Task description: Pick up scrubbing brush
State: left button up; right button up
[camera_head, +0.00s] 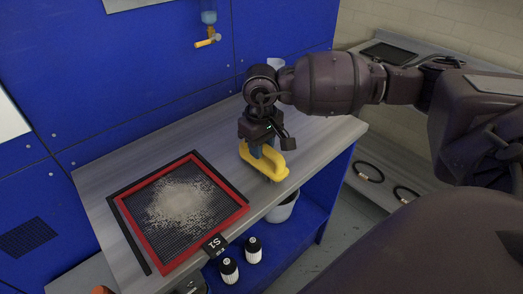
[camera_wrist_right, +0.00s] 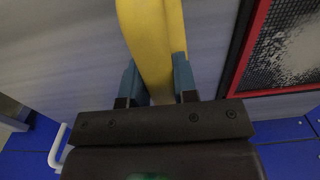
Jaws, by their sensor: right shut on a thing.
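The scrubbing brush (camera_head: 262,163) is yellow and stands on the grey worktop, right of the red-framed filter screen. My right gripper (camera_head: 264,153) comes down on it from above and is shut on its yellow handle. In the right wrist view the yellow handle (camera_wrist_right: 156,50) runs between the two blue-grey fingers of the gripper (camera_wrist_right: 158,80), with a finger against each side. My left gripper is not in view.
The red-framed screen (camera_head: 240,214) with pale dust lies on the worktop (camera_head: 100,178), left of the brush. A white bucket (camera_head: 283,208) and two black-and-white bottles (camera_head: 229,268) stand on the blue shelf below.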

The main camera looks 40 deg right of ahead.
notch_tip(320, 180, up, 20)
jog(key=p, duration=0.1)
jog(key=shift+f, duration=0.15)
jog(key=o, duration=0.4)
grip_shut()
